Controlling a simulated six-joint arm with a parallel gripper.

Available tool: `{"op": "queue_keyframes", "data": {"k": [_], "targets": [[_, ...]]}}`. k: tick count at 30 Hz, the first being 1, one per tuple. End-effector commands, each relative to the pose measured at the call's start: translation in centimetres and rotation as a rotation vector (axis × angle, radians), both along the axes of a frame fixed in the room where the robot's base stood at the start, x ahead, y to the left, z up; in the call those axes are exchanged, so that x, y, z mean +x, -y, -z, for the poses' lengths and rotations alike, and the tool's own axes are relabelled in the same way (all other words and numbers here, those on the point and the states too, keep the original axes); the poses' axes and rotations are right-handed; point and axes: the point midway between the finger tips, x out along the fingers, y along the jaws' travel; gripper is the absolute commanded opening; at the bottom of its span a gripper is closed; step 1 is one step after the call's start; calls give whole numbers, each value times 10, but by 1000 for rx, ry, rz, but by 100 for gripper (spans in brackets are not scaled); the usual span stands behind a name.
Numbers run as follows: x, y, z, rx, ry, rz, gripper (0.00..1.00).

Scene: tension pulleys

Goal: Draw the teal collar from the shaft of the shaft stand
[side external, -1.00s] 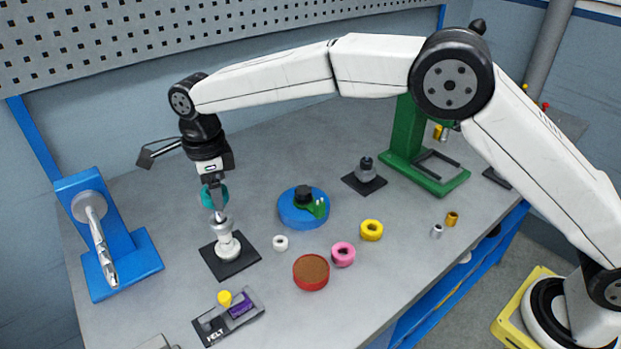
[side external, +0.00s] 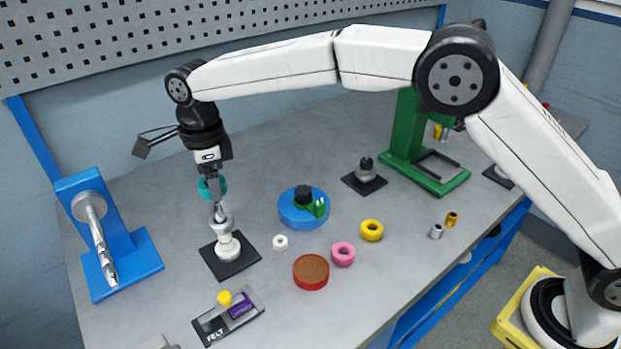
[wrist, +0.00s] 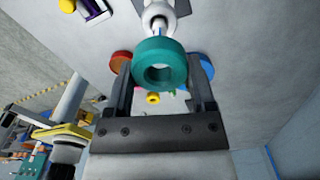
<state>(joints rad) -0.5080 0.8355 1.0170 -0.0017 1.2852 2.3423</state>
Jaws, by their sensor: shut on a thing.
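The teal collar (side external: 220,186) is a thick ring, held between the two fingers of my gripper (wrist: 159,82). It also shows in the wrist view (wrist: 178,56), where its hole faces the camera and looks empty. A pale upright post with a grey tapered tip (side external: 227,243) stands on a black square plate in the side view. The collar is just above that tip, and a finger partly hides it. I cannot tell from the side how wide the gap is. In the wrist view the pale post (wrist: 158,17) shows beyond the collar.
A blue stand (side external: 128,262) with a sloping metal shaft is at the left. A blue round fixture (side external: 300,212), white ring (side external: 280,242), red pot (side external: 311,272), pink ring (side external: 343,254) and yellow ring (side external: 372,230) are to the right. The felt holder (side external: 228,314) is in front.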

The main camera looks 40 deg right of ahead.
Motion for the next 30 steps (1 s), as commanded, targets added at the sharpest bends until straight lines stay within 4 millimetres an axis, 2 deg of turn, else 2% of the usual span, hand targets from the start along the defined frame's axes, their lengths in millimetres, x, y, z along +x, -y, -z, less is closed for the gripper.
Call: {"op": "queue_keyframes", "data": {"k": [15, 30], "targets": [[0, 0, -29, 0, 0, 0, 13], [0, 1, -32, -1, -1, -3, 13]]}}
